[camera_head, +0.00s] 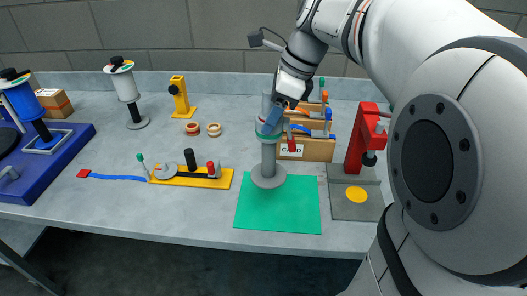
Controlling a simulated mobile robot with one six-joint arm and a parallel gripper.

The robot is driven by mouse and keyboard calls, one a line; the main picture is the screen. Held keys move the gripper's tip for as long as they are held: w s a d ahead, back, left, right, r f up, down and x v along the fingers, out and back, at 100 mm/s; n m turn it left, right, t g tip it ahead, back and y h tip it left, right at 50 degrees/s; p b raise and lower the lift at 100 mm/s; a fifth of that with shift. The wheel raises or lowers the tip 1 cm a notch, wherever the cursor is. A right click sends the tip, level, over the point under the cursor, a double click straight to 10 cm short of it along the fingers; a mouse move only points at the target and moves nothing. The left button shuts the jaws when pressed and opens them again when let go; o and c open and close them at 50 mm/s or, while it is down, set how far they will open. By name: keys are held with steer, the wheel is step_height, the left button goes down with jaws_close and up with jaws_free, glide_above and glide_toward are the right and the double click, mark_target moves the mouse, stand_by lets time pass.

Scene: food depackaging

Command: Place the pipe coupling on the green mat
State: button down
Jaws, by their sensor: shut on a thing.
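My gripper (270,124) reaches down from the upper right and is shut on the upper part of this piece. The blue fingers partly hide the grip.
A wooden box (306,149) with coloured handles stands behind the mat. A red press (361,145) on a grey plate is to the right. A yellow board (205,181) with small parts lies left. Two wooden rings (214,129) and a yellow stand (180,98) are farther back.

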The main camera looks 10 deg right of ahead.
mark_target(272, 146)
step_height(272, 146, down, 4)
steer(key=shift+d+f, duration=0.1)
steer(key=shift+f, duration=0.05)
steer(key=shift+s+f, duration=0.1)
steer(key=shift+f, duration=1.95)
steer(key=shift+f, duration=0.15)
steer(key=c, duration=0.6)
jaws_free()
steer(key=v, duration=1.2)
steer(key=shift+s, duration=0.1)
